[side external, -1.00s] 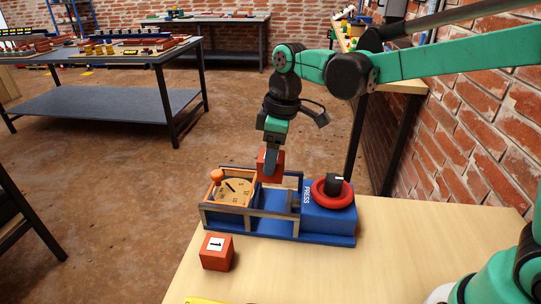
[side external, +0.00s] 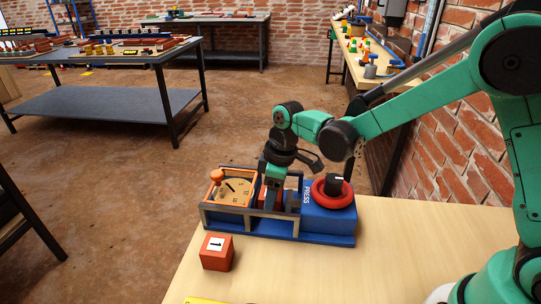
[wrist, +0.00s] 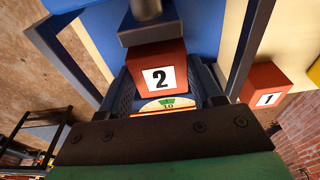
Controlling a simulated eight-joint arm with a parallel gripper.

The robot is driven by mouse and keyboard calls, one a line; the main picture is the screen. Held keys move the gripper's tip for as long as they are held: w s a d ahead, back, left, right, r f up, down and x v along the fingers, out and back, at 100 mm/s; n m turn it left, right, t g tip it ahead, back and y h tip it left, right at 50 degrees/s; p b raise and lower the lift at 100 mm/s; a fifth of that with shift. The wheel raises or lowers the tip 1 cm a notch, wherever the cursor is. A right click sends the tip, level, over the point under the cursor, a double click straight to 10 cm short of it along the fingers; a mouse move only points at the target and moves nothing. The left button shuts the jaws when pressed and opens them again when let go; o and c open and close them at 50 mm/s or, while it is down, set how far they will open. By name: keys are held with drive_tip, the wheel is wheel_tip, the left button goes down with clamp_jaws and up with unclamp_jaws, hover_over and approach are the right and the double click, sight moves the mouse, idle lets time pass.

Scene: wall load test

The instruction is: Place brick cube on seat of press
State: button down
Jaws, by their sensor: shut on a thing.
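The press (side external: 325,224) is a blue framed machine on the wooden table, with a red ring and black knob at its right end. My gripper (side external: 270,198) reaches down into the open middle bay of its frame. It is shut on a brick-red cube (side external: 262,192), mostly hidden by the fingers and frame rails. In the wrist view the cube (wrist: 177,59) shows a white label with a 2, between the fingers. A dark grey block with a round stem (wrist: 150,30) is close to the cube there. The seat is hidden; I cannot tell whether the cube touches it.
A second red cube (side external: 215,252), labelled 1, stands on the table in front of the press; it also shows in the wrist view (wrist: 265,80). An orange-framed dial (side external: 236,190) with an orange knob is at the press's left. The table right of the press is clear.

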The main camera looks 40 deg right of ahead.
sight(281, 194)
drive_tip(key=shift+c, duration=0.8)
unclamp_jaws()
wheel_tip(281, 194, up, 11)
drive_tip(key=s+d, duration=0.1)
drive_tip(key=s+d+m+t, duration=0.1)
drive_tip(key=s+m, duration=0.1)
drive_tip(key=s, duration=0.1)
drive_tip(key=s+d+m+t, duration=0.2)
drive_tip(key=s+m, duration=0.1)
drive_tip(key=s+d+m+t+h, duration=0.1)
drive_tip(key=s+d+m+t, duration=0.1)
drive_tip(key=s+m, duration=0.1)
drive_tip(key=shift+s+d+f, duration=0.15)
drive_tip(key=shift+s, duration=0.2)
drive_tip(key=shift+s+d+f+m+t, duration=0.15)
drive_tip(key=shift+s+f+m+t, duration=0.15)
drive_tip(key=shift+m+t, duration=0.2)
